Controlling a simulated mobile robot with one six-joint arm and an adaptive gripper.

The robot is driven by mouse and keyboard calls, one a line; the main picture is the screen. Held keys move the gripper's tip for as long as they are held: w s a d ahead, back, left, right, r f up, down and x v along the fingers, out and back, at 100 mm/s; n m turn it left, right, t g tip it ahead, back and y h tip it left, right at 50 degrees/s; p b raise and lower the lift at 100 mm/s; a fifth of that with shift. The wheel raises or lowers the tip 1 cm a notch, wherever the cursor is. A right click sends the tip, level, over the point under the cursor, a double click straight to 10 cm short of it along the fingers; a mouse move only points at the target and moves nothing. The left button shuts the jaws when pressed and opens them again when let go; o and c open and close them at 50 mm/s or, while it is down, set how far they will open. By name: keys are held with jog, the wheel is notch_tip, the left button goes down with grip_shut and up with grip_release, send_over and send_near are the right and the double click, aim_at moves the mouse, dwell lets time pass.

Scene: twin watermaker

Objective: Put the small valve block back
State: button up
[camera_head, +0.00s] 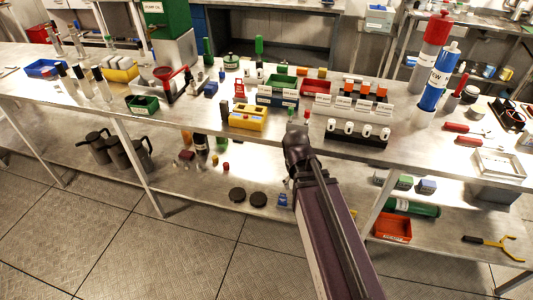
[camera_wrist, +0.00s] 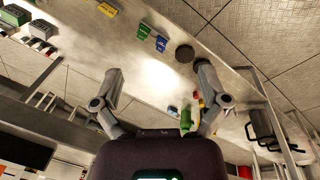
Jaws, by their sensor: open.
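I cannot say for sure which piece is the small valve block. A small blue block (camera_head: 283,199) stands on the lower shelf (camera_head: 215,208). In the wrist view a blue block (camera_wrist: 161,44) and a green block (camera_wrist: 143,32) lie side by side, both with pale labels. My gripper (camera_head: 297,142) is at the front edge of the workbench in the head view, partly hidden by my arm. In the wrist view my gripper (camera_wrist: 161,74) has its fingers spread wide with nothing held between them. Bare bright shelf shows between the fingertips.
A dark disc (camera_wrist: 184,53) lies near the blocks. Black jugs (camera_head: 117,152) stand on the lower shelf at left. The workbench top carries a yellow box (camera_head: 247,117), a rack of white pieces (camera_head: 357,132) and tall cylinders (camera_head: 434,80). A red tray (camera_head: 393,228) sits low at right.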

jog(key=s+m, duration=0.1)
jog(key=s+d+m+y, duration=0.1)
jog(key=s+m, duration=0.1)
jog(key=shift+s+f+g, duration=0.1)
jog(key=shift+s+g, duration=0.15)
jog(key=shift+g, duration=0.15)
jog(key=c, duration=0.5)
